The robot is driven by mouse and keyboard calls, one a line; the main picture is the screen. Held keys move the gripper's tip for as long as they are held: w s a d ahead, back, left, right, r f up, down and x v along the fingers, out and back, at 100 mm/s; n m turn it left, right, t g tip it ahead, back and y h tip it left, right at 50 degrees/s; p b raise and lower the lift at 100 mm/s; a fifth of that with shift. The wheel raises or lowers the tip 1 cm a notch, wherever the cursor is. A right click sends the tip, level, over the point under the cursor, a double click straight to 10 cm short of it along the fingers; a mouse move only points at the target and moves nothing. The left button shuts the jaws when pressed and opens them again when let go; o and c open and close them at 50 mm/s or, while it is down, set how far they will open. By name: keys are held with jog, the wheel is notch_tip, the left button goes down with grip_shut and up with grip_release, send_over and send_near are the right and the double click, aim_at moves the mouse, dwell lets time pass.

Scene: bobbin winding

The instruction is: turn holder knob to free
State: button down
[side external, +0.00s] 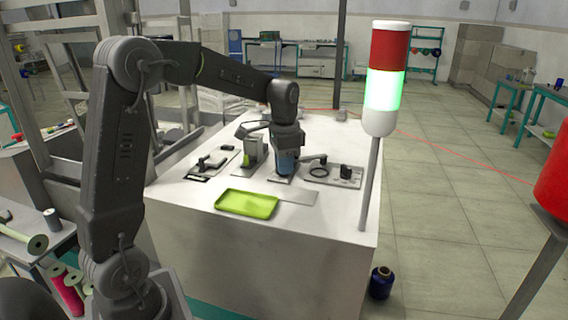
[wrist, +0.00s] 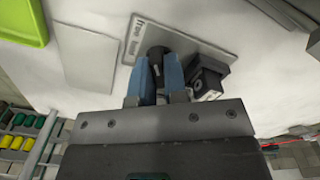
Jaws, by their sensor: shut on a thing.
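The holder knob (wrist: 156,53) is dark and round and stands on a grey plate (wrist: 195,36) in the wrist view. The plate carries small lettering along its edge; the word "free" seems to be at one end. My gripper (wrist: 163,66) has its blue fingers around the knob, one on each side, shut on it. A grey and black block (wrist: 208,80) is beside the right finger. In the side external view my gripper (side external: 286,164) points down at the bench, and its blue fingers hide the knob.
A lime green tray (side external: 247,204) and a flat grey sheet (side external: 300,197) lie at the front of the white bench (side external: 310,255). Plates with black fittings (side external: 208,165) (side external: 333,175) stand either side of my gripper. A signal tower (side external: 384,90), lit green, rises at the right.

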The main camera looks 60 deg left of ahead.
jog(key=shift+m, duration=0.4)
jog(key=c, duration=1.2)
grip_release()
jog(key=shift+o, duration=0.2)
